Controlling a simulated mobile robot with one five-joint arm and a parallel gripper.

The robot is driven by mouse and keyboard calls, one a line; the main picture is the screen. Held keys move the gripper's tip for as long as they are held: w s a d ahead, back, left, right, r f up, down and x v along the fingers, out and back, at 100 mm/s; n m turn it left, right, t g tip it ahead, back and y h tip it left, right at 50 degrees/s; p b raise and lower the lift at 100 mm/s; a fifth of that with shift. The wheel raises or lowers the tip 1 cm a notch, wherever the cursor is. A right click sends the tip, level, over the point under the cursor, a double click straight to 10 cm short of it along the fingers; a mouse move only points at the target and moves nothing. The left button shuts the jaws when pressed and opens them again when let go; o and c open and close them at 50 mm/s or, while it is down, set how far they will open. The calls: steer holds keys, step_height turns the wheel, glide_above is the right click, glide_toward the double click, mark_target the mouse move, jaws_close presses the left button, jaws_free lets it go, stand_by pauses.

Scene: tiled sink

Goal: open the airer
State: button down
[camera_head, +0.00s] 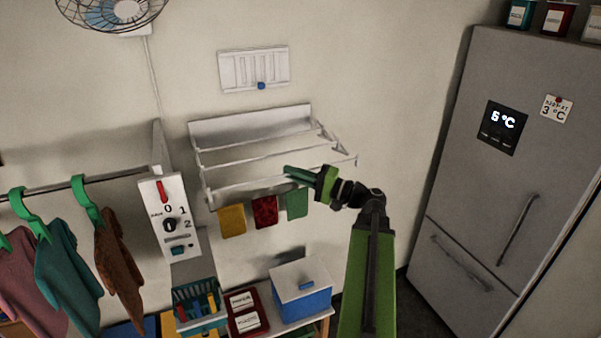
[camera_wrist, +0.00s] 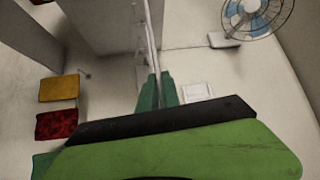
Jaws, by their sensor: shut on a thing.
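The airer (camera_head: 240,124) is a white wall-mounted rack with several rails, and its folding frame stands out from the wall. Yellow (camera_head: 232,221), red (camera_head: 265,211) and green (camera_head: 297,203) cloths hang below its front rail. My gripper (camera_head: 301,173) is at the right part of that front rail, above the green cloth, and is shut on it. In the wrist view the rail (camera_wrist: 151,45) runs from the top down between my green fingers (camera_wrist: 160,91). The fingers hide the gripped part of the rail.
A rod with clothes hangers (camera_head: 85,200) and a switch box (camera_head: 170,218) stand left of the airer. Below are a teal basket (camera_head: 199,307) and a blue box (camera_head: 303,303). A grey fridge (camera_head: 500,150) is at the right, with bare wall between.

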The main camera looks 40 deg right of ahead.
steer(key=shift+s+a, duration=0.1)
steer(key=shift+a, duration=0.1)
steer(key=c, duration=1.6)
jaws_free()
steer(key=shift+a, duration=0.2)
steer(key=shift+o, duration=0.2)
steer(key=shift+d, duration=0.25)
steer(key=b+v, duration=0.2)
steer(key=v, duration=1.5)
steer(key=shift+d, duration=0.15)
steer(key=shift+s, duration=0.1)
